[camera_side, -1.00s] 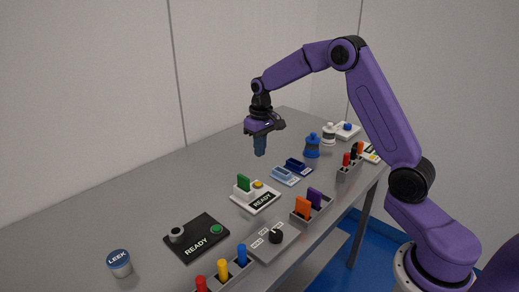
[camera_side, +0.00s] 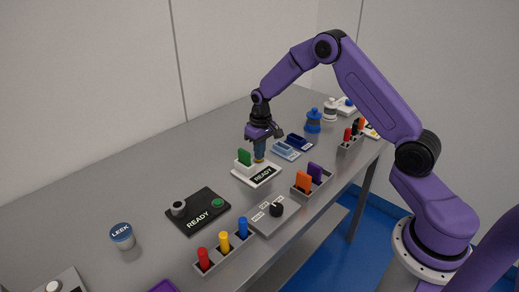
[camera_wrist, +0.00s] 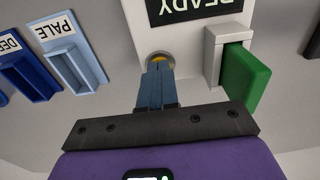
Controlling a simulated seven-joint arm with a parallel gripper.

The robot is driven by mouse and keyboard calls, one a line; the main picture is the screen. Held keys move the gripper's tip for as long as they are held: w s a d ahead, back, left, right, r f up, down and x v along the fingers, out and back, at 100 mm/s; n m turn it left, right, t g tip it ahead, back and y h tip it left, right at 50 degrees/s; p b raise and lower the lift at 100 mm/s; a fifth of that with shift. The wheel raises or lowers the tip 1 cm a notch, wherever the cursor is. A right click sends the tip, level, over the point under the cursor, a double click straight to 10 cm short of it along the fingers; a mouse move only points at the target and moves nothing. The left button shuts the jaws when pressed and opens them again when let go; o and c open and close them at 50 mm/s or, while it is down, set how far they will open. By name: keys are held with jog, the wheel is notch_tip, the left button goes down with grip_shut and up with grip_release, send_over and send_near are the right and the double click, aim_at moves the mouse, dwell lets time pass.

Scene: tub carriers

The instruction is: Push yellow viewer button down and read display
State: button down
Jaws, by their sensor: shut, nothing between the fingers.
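The white viewer (camera_side: 257,179) stands on the grey table with a green slide (camera_side: 244,157) upright in its holder. Its black display (camera_side: 264,174) reads "READY"; the lettering is upside down in the wrist view (camera_wrist: 195,8). The yellow button (camera_wrist: 160,58) sits in a round grey collar beside the holder and is partly hidden by my fingertips. My gripper (camera_side: 259,159) is shut and empty, pointing down, with its blue fingertips at the button (camera_wrist: 157,68). I cannot tell whether they touch it or how far it is pressed.
The green slide and its holder (camera_wrist: 212,55) stand close beside my fingers. Pale and dark blue trays (camera_side: 285,150) lie behind the viewer. A rack with orange and purple slides (camera_side: 323,182), a dial box (camera_side: 264,217) and a black READY box (camera_side: 190,221) lie nearer.

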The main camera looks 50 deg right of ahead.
jog(key=shift+f, duration=0.1)
jog(key=shift+s+f, duration=0.15)
jog(key=shift+f, duration=0.8)
notch_tip(320, 180, up, 15)
jog(key=shift+d+r, duration=0.1)
dwell(0.5)
